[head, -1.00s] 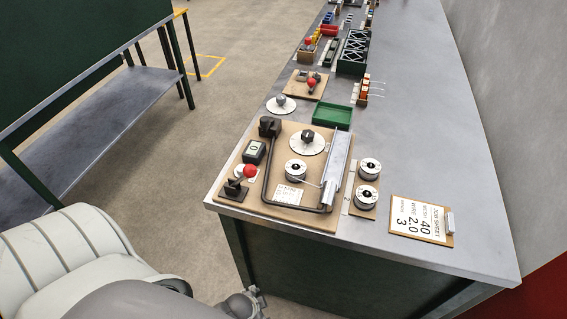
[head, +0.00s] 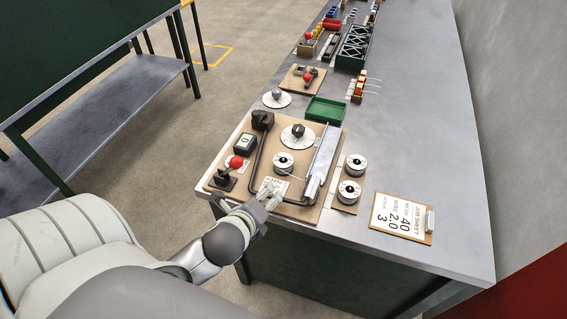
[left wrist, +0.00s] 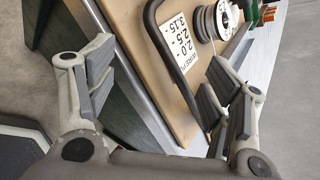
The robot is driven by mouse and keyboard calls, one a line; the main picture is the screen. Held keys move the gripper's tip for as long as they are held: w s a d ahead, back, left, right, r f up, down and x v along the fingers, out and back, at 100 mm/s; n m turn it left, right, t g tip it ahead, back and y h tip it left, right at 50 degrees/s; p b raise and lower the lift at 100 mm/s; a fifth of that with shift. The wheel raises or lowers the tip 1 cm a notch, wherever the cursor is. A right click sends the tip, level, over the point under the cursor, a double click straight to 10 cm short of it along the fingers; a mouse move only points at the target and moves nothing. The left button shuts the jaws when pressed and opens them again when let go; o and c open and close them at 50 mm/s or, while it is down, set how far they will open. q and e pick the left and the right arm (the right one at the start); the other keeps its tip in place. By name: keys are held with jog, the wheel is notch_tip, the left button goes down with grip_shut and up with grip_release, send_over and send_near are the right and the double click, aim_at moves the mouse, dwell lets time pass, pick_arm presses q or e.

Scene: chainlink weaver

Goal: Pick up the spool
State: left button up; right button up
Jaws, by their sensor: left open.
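Three white spools with dark centres show in the head view. One spool (head: 283,162) sits on the brown winding board (head: 232,150), with a thin wire running from it to the right. The other two, an upper spool (head: 355,164) and a lower spool (head: 348,192), sit on a small board at the right. My left gripper (head: 270,191) is open and empty over the board's front edge, nearer the front than the first spool. The left wrist view shows a spool (left wrist: 211,21) beyond the open fingers (left wrist: 160,85). My right gripper is not in view.
A red-knobbed lever (head: 236,162) is at left. A green tray (head: 325,110) lies behind. A job sheet (head: 402,217) lies right; the bench's right side is mostly clear.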

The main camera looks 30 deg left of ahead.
aim_at(283, 161)
pick_arm(q)
jog(key=w+r+m+t, duration=0.1)
jog(key=m, duration=0.2)
jog(key=w+r+m+t, duration=0.1)
jog(key=m, duration=0.2)
jog(key=w+a+r+m, duration=0.1)
jog(key=r+m, duration=0.1)
jog(key=m, duration=0.1)
jog(key=shift+w+r+t, duration=0.1)
jog(key=shift+w+t, duration=0.2)
jog(key=shift+t, duration=0.1)
jog(key=shift+w+r+m, duration=0.35)
jog(key=shift+r+m, duration=0.05)
jog(key=shift+m, duration=0.6)
jog(key=shift+w+a+t, duration=0.1)
jog(key=shift+w+t, duration=0.2)
jog(key=x, duration=0.4)
jog(key=shift+w+f+p, duration=0.2)
jog(key=shift+w+p, duration=0.05)
jog(key=shift+p, duration=0.05)
jog(key=shift+d+f+p+x, duration=0.1)
jog(key=shift+f+p+x, duration=0.05)
jog(key=shift+x, duration=0.8)
jog(key=shift+d+f+p+x, duration=0.1)
jog(key=shift+p+x, duration=0.05)
jog(key=shift+x, duration=0.8)
jog(key=shift+d+f+p+x, duration=0.1)
jog(key=shift+f+p+x, duration=0.05)
jog(key=shift+x, duration=0.75)
jog(key=shift+s, duration=0.1)
